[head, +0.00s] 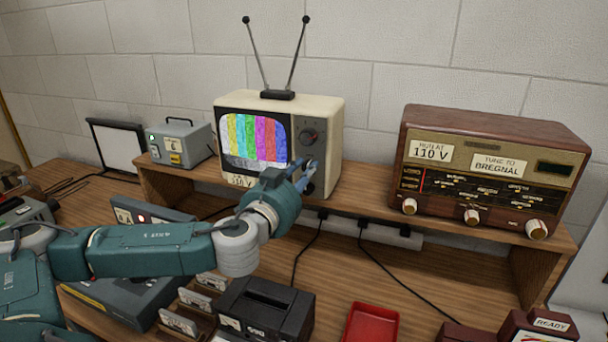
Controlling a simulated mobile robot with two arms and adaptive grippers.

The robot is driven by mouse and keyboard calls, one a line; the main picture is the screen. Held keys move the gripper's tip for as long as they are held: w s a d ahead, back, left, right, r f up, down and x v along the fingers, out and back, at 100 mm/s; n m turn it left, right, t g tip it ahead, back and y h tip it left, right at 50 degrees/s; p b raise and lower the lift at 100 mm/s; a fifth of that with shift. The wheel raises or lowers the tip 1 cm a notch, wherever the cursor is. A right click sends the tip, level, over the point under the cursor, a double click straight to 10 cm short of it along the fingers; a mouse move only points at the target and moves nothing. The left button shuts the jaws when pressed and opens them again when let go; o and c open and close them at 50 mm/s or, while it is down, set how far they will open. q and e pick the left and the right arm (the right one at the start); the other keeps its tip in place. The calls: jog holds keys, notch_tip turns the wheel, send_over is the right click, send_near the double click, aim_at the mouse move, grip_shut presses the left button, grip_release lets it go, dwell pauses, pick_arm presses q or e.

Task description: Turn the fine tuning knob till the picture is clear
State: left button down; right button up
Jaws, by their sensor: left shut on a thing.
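A small cream television (328,122) with two antennas stands on the wooden shelf. Its screen (254,138) shows vertical colour bars with speckled noise over them. A large dark knob (309,136) sits on the upper part of its control panel, clear of my gripper. My left gripper (305,180) is at the lower part of the panel, right of the screen, and is shut on the fine tuning knob there. The gripper's fingers hide that knob. My left arm crosses in front of the television's lower edge. My right gripper is not in view.
A brown radio (490,170) with labels and three knobs stands right on the shelf (380,213). A grey box (180,143) stands left of the television. Below are a black device (266,308), a red tray (371,324) and hanging cables. The shelf between television and radio is clear.

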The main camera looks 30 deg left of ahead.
pick_arm(q)
jog(key=shift+f, duration=0.2)
jog(key=c, duration=1.5)
grip_release()
jog(key=shift+c, duration=0.2)
jog(key=shift+a, duration=0.1)
jog(key=s+d, duration=0.1)
jog(key=s, duration=0.6)
jog(key=shift+s+d, duration=0.2)
jog(key=shift+d, duration=0.05)
